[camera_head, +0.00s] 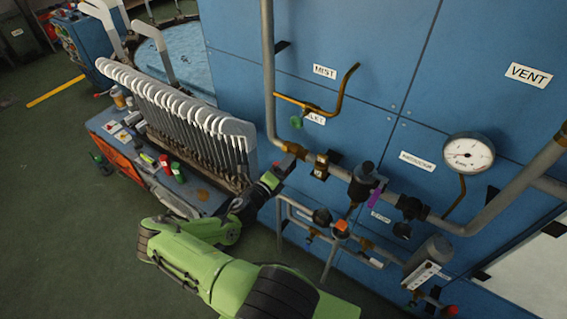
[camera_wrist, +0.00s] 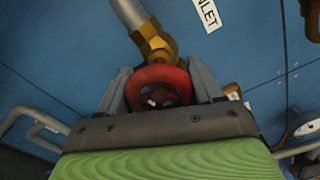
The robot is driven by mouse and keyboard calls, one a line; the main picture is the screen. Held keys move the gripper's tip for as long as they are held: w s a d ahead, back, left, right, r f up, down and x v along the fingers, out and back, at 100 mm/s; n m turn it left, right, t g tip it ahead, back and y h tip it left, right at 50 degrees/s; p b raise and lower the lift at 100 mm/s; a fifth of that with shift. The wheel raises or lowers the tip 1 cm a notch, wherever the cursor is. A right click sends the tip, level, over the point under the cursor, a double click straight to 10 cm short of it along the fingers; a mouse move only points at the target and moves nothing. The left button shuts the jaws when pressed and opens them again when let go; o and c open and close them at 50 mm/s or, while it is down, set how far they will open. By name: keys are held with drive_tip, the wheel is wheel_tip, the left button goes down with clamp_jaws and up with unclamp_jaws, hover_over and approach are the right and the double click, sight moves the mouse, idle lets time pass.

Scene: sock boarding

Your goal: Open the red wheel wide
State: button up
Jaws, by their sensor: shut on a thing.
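The red wheel (camera_wrist: 160,75) is a small ring-shaped handle in front of a brass valve body (camera_wrist: 153,43) in the wrist view. My gripper (camera_wrist: 160,88) has one grey finger on each side of the wheel and is shut on its rim. In the head view, my green gripper (camera_head: 283,168) reaches the pipe by the blue wall. There the wheel is mostly hidden by the gripper, so its turn cannot be read. A label ending in "LET" (camera_wrist: 208,14) is on the wall above the valve.
Several white sock boards (camera_head: 180,105) stand on a bench left of my gripper. A pipe (camera_head: 268,80) runs down the wall. Other valves, a purple-handled fitting (camera_head: 376,196) and a round gauge (camera_head: 468,153) lie to the right. Thin pipes (camera_head: 300,208) run below my gripper.

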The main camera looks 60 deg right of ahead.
drive_tip(key=n+p, duration=0.1)
drive_tip(key=n, duration=0.2)
drive_tip(key=shift+n, duration=0.3)
drive_tip(key=shift+f+n+p, duration=0.1)
drive_tip(key=shift+n+p, duration=0.55)
drive_tip(key=shift+n, duration=1.15)
drive_tip(key=o, duration=1)
drive_tip(key=shift+o, duration=0.2)
drive_tip(key=w+a+b, duration=0.1)
drive_tip(key=w+a, duration=0.1)
drive_tip(key=a, duration=1.3)
drive_tip(key=shift+w+a+b, duration=0.2)
drive_tip(key=shift+a+b, duration=0.15)
drive_tip(key=shift+b, duration=0.05)
